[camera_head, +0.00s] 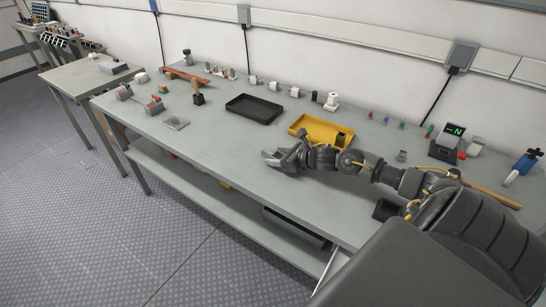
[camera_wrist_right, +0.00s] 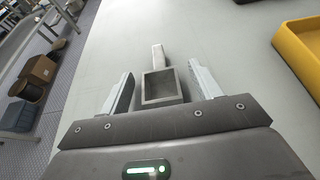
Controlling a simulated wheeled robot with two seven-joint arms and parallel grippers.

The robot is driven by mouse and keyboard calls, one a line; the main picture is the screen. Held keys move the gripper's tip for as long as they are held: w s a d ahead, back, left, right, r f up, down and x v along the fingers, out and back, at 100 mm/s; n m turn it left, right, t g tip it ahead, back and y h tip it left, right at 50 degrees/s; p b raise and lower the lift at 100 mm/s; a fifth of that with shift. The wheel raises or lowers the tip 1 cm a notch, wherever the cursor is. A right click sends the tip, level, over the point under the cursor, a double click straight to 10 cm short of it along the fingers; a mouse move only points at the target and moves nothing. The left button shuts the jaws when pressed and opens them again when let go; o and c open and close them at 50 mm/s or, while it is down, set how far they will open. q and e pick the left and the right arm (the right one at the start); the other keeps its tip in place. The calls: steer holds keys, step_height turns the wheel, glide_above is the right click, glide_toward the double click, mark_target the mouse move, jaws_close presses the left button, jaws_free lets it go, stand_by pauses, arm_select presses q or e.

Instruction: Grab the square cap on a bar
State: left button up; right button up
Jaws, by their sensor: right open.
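The square cap (camera_wrist_right: 161,88) shows in the right wrist view as a grey, hollow square with its opening facing up. A short grey bar (camera_wrist_right: 158,55) runs from its far side. The cap lies between the two spread fingers of my right gripper (camera_wrist_right: 160,75), with a gap on each side. In the head view my right gripper (camera_head: 271,158) is low over the table, left of the yellow tray, and the cap cannot be made out there. My right gripper is open and holds nothing. My left gripper is not in view.
A yellow tray (camera_head: 297,130) and a black tray (camera_head: 253,109) lie behind my right gripper. Small parts line the back of the table.

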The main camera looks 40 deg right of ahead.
steer(key=c, duration=1.1)
